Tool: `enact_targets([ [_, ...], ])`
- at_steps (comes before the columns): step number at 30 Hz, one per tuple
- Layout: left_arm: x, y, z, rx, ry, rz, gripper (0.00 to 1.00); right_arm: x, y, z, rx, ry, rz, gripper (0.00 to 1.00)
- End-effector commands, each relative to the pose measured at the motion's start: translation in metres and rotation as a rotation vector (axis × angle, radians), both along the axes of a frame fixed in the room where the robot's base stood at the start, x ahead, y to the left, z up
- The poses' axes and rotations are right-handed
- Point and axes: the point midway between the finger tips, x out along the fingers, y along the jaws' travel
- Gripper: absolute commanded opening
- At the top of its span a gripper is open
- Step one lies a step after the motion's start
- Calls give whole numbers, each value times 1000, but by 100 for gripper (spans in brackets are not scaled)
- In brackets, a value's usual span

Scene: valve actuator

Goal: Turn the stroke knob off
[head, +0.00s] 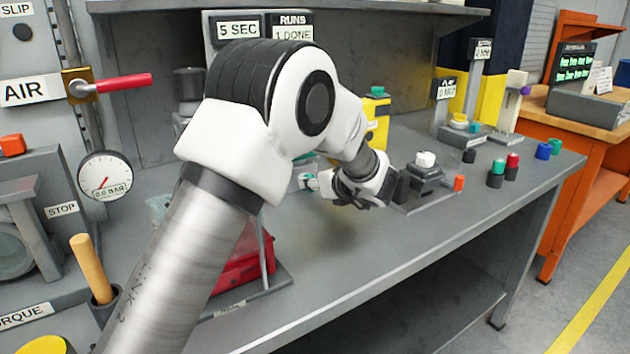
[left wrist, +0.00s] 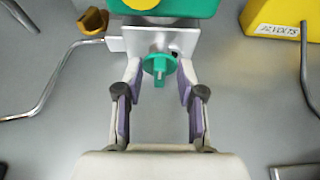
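The stroke knob, a small green knob (left wrist: 159,69) with a raised bar, sits on the face of a light metal block (left wrist: 178,40) in the left wrist view. Its bar points down in the picture. My left gripper (left wrist: 159,82) is open, with one finger on each side of the knob. The gaps look narrow, and I cannot tell whether a finger touches it. In the head view the knob (head: 311,182) shows just left of my left gripper (head: 325,184), and my arm hides most of the block. My right gripper is not in view.
A yellow box (left wrist: 276,30) is close right of the block, and a bent metal rod (left wrist: 48,78) runs along its left. In the head view a grey pedestal with a white button (head: 425,159) stands right of my gripper.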

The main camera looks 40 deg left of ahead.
Motion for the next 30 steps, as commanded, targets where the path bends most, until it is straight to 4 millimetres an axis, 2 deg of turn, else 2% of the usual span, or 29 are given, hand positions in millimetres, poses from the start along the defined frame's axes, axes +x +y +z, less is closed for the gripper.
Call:
enact_targets([
  [1,0,0,0,0,0,0,24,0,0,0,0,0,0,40],
  [3,0,0,0,0,0,0,0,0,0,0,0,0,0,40],
  [17,1,-1,1,13,38,0,0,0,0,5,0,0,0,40],
  [30,5,-3,1,119,294,0,0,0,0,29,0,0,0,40],
])
